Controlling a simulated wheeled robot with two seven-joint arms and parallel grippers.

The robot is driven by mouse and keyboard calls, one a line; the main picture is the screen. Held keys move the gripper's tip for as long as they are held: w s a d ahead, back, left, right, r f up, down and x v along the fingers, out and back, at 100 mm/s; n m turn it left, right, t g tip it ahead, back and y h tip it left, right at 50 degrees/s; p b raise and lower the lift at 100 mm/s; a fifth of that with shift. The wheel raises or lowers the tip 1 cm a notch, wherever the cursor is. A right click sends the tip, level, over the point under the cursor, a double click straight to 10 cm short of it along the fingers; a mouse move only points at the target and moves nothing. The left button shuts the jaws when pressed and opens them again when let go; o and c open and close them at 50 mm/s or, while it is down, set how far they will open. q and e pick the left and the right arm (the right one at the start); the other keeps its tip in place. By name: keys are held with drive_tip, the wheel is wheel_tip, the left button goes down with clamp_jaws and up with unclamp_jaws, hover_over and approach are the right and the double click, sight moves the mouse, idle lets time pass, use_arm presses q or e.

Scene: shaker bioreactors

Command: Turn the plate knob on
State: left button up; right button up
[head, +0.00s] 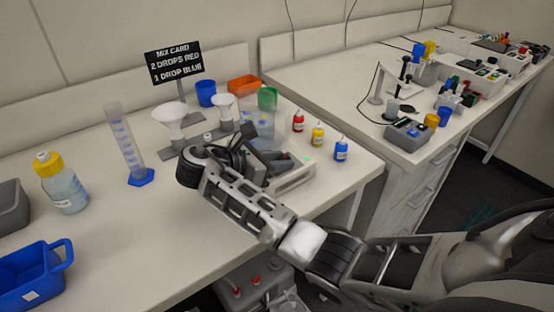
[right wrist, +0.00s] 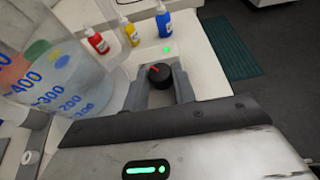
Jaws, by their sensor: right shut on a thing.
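The plate device (head: 296,178) is a light box near the front right of the near table, mostly hidden behind my right arm in the head view. Its plate knob (right wrist: 160,73) is black with a red mark and shows in the right wrist view. My right gripper (right wrist: 160,86) has one finger on each side of the knob and is shut on it. A small green light (right wrist: 167,50) glows on the device beyond the knob. A clear graduated beaker (right wrist: 52,75) stands at the left of the right wrist view. My left gripper is not in view.
Red (head: 298,121), yellow (head: 318,134) and blue (head: 341,149) dropper bottles stand just behind the device. White funnels (head: 170,120), a measuring cylinder (head: 124,140), a yellow-capped bottle (head: 62,185) and a blue bin (head: 32,274) stand to the left. The table's front edge is close.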

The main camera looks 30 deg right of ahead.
drive_tip(key=o, duration=1)
drive_tip(key=shift+d, duration=0.15)
drive_tip(key=v, duration=1.2)
drive_tip(key=shift+w, duration=0.1)
